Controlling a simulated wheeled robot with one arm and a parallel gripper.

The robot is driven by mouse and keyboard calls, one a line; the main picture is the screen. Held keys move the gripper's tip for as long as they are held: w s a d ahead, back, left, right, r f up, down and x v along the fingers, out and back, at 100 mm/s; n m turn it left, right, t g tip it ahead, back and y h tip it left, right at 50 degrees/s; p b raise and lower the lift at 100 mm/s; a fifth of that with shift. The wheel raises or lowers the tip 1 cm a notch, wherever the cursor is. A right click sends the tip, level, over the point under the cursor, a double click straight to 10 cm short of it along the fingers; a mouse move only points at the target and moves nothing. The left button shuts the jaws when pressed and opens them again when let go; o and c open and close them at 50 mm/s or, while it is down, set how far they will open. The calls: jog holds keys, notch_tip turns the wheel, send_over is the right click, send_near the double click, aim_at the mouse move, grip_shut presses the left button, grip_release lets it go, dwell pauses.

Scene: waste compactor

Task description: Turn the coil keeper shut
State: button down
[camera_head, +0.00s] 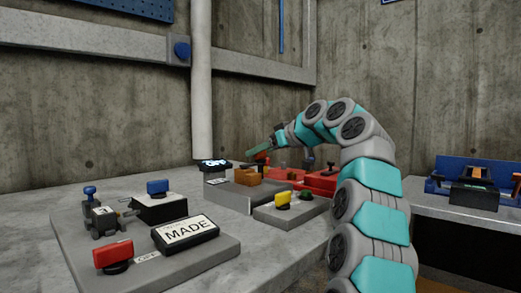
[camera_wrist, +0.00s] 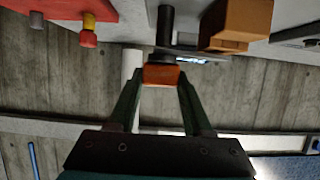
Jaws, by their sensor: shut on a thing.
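An orange-red handle, which I take to be the coil keeper (camera_wrist: 161,74), sits on the end of a dark round post (camera_wrist: 165,30) in the wrist view. My gripper (camera_wrist: 161,84) has its two green fingers closed on the sides of this handle. In the head view my gripper (camera_head: 258,147) is at the back of the bench, reaching left from my arm. The handle is small and partly hidden there, so its turn angle cannot be told.
An orange-brown block (camera_head: 248,176) sits on a grey box close by. Red housings (camera_head: 322,182) stand behind my arm. A white pipe (camera_head: 201,90) rises behind.

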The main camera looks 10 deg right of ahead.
jog(key=shift+r, duration=0.1)
dwell(0.5)
jog(key=shift+c, duration=1.6)
grip_release()
jog(key=v, duration=0.7)
jog(key=shift+s+d, duration=0.3)
